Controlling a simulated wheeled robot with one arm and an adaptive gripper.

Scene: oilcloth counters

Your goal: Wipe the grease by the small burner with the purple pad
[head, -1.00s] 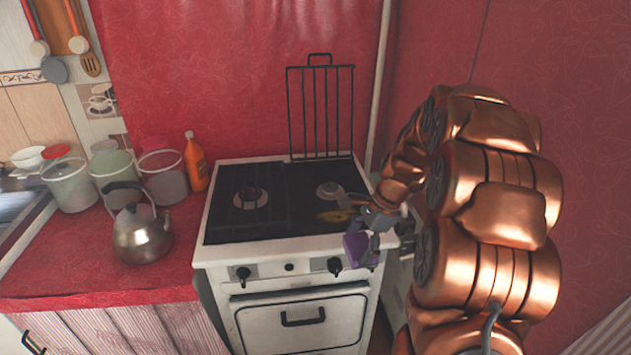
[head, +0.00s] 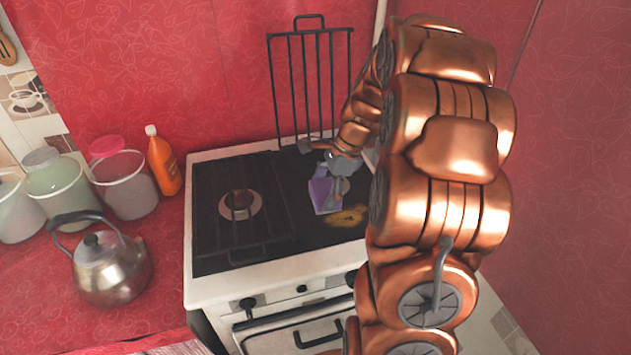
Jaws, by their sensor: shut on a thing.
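My gripper (head: 334,182) is shut on the purple pad (head: 322,196) over the right half of the black stove top. The pad covers the small burner's place, so that burner is hidden behind the pad and gripper. A yellow-brown grease patch (head: 347,216) lies on the stove top just right of and nearer than the pad. The pad looks apart from the patch in this view. I cannot tell whether the pad touches the stove top.
The stove's (head: 196,289) left burner (head: 240,204) has a dark grate over it. A raised grate (head: 291,90) stands at the back. A metal kettle (head: 110,270), several lidded canisters (head: 128,190) and an orange bottle (head: 163,165) stand on the red counter at left.

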